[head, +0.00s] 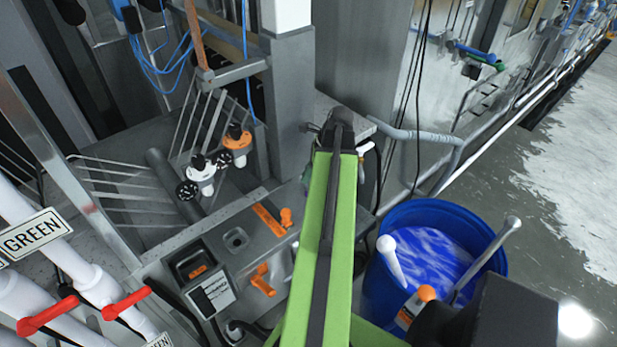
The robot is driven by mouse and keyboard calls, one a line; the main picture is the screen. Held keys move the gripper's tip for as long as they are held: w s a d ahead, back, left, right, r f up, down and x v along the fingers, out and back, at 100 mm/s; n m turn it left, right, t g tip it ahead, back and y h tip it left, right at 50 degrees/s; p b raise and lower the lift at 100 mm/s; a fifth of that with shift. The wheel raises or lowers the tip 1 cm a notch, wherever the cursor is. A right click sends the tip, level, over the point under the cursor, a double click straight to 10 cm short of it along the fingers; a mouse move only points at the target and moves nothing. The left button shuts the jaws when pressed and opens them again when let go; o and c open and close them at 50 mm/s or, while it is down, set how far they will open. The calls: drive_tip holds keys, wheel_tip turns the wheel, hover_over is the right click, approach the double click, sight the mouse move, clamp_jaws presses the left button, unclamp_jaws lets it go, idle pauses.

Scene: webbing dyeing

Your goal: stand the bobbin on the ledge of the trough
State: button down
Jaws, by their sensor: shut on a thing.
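My green arm (318,240) reaches up through the middle of the view. Its dark far end (340,130) is beside the grey column. My gripper cannot be made out; the arm hides whatever is beyond and below its end. I cannot pick out a bobbin for certain; small pale and dark parts show just right of the arm's end, but are too small to tell. I cannot pick out the trough or its ledge for certain. A grey metal surface with a recess (235,240) lies left of the arm.
A blue barrel (383,222) with blue liquid and pale rods stands right of the arm. Orange levers (263,280) sit on the grey surface. White pipes (58,247) with red handles stand at left. Open floor (560,180) lies at far right.

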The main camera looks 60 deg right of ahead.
drive_tip(key=shift+f, duration=0.2)
drive_tip(key=c, duration=1.5)
unclamp_jaws()
drive_tip(key=shift+r, duration=0.1)
drive_tip(key=shift+s+r+p, duration=0.1)
drive_tip(key=shift+r+p, duration=0.35)
drive_tip(key=shift+r, duration=0.15)
drive_tip(key=p+v, duration=1)
drive_tip(key=v, duration=0.1)
drive_tip(key=shift+s+d, duration=0.1)
